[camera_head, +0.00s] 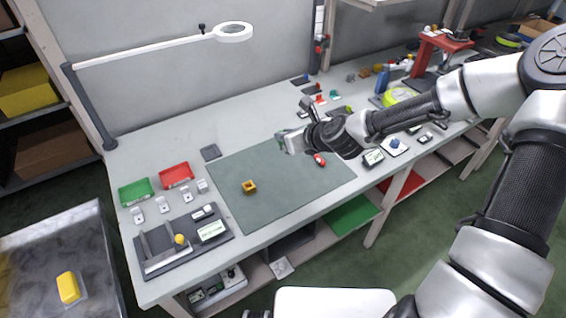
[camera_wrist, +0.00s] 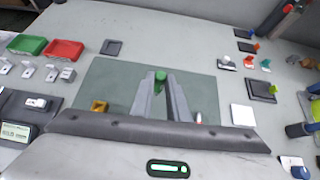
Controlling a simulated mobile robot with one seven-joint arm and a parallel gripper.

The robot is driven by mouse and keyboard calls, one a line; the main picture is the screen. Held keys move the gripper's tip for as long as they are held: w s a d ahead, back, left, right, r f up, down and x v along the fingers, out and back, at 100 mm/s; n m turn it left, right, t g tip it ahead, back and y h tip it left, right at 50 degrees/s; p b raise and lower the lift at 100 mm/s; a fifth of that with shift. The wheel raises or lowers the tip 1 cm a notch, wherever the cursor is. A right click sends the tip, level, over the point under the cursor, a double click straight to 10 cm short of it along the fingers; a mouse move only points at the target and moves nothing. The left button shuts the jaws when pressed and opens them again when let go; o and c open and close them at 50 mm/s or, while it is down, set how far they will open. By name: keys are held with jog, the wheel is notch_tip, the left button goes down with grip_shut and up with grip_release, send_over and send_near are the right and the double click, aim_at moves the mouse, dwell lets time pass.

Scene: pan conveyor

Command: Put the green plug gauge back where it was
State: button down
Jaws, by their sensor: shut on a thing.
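The green plug gauge (camera_wrist: 160,77) is between the fingertips of my gripper (camera_wrist: 160,82) in the wrist view, with its rounded green end showing. The fingers cover much of the rest of it. In the head view my gripper (camera_head: 291,141) is over the back right part of the dark green mat (camera_head: 275,195), and I cannot make out the gauge clearly there. Dark square pads (camera_wrist: 262,90) lie at the right in the wrist view. Small green and orange pieces stand near them. I cannot tell which spot belongs to the gauge.
A yellow block with a hole (camera_head: 249,187) and a small red piece (camera_head: 319,160) lie on the mat. Green (camera_head: 136,192) and red (camera_head: 176,175) trays and a dark fixture (camera_head: 218,239) stand left. A white square pad (camera_wrist: 243,115) lies right of the mat. Mid-mat is clear.

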notch_tip(320, 180, down, 8)
jog(key=shift+b, duration=0.4)
jog(key=shift+f, duration=0.15)
jog(key=c, duration=1.7)
grip_release()
jog(key=shift+s+d+r, duration=0.15)
jog(key=shift+r, duration=0.2)
jog(key=p+v, duration=0.1)
jog(key=v, duration=1)
jog(key=shift+s+d, duration=0.1)
jog(key=shift+s, duration=0.1)
